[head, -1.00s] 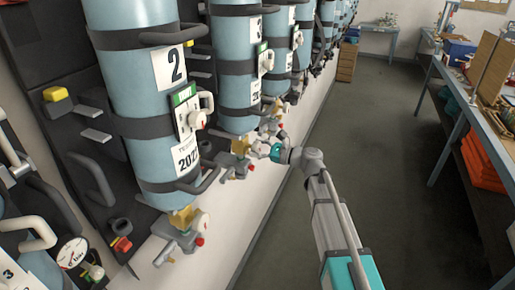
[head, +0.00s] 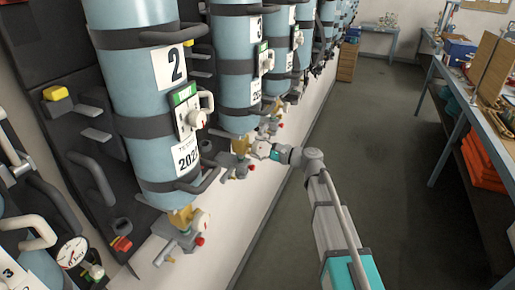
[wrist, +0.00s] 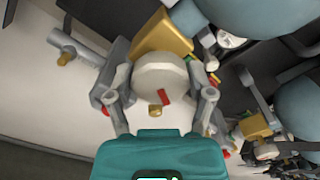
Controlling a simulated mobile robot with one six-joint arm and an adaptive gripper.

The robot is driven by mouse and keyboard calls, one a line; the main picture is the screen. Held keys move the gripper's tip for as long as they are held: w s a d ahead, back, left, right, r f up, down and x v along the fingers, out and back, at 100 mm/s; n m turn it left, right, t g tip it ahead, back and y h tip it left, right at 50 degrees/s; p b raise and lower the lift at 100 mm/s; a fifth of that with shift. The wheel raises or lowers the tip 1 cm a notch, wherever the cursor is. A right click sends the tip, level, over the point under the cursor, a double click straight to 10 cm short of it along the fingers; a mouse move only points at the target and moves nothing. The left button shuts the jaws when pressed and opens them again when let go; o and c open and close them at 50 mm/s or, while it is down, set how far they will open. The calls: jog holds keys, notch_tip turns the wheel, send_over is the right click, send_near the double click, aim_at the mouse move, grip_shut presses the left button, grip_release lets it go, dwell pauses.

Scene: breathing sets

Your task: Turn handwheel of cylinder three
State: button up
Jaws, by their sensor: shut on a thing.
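Cylinder three (head: 237,85) is a blue tank with dark bands and a "3" label, strapped to the wall behind cylinder two. Its brass valve (head: 240,145) hangs below it, and the brass also shows in the wrist view (wrist: 163,37). The handwheel (wrist: 160,72) is a round off-white knob with a red mark, in the middle of the wrist view. My gripper (wrist: 160,98) has one grey finger on each side of the handwheel and is shut on it. In the head view my gripper (head: 258,150) reaches the valve from the right, and the handwheel is mostly hidden there.
Cylinder two (head: 150,95) stands nearer, with its own valve and handwheel (head: 201,222) below. More cylinders run along the wall behind. A workbench (head: 467,120) with orange items beneath stands at the right. The floor (head: 370,150) between is clear.

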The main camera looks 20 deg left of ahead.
jog(key=o, duration=1.1)
jog(key=shift+d, duration=0.15)
jog(key=s+d, duration=0.1)
jog(key=d, duration=1)
jog(key=shift+d, duration=0.3)
dwell(1.4)
